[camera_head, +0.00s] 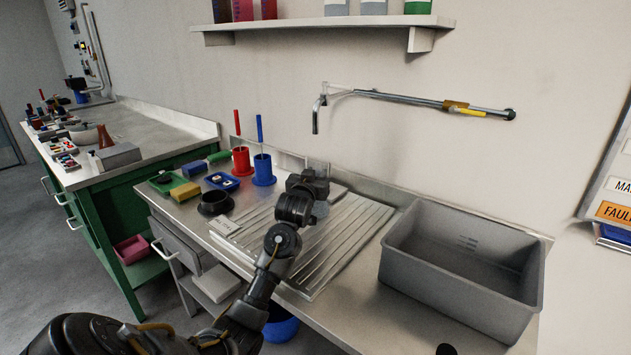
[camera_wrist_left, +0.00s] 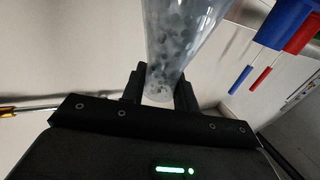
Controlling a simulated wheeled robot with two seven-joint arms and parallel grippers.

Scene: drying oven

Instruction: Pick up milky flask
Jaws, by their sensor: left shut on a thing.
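The milky flask (camera_wrist_left: 182,38) is a translucent, cloudy vessel with dark speckles. In the left wrist view its narrow neck sits between the two black fingers of my left gripper (camera_wrist_left: 160,88), and its wider body extends to the top edge. My left gripper is shut on the neck. In the head view my left gripper (camera_head: 308,184) is over the ribbed metal drainboard (camera_head: 345,242), and it hides most of the flask (camera_head: 320,209). I cannot tell whether the flask touches the drainboard.
A grey sink basin (camera_head: 455,290) stands right of the drainboard. A red holder (camera_head: 241,160) and a blue holder (camera_head: 263,170) with brushes stand at the back left, near a black bowl (camera_head: 215,203) and sponges. A metal faucet (camera_head: 316,115) projects from the wall above.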

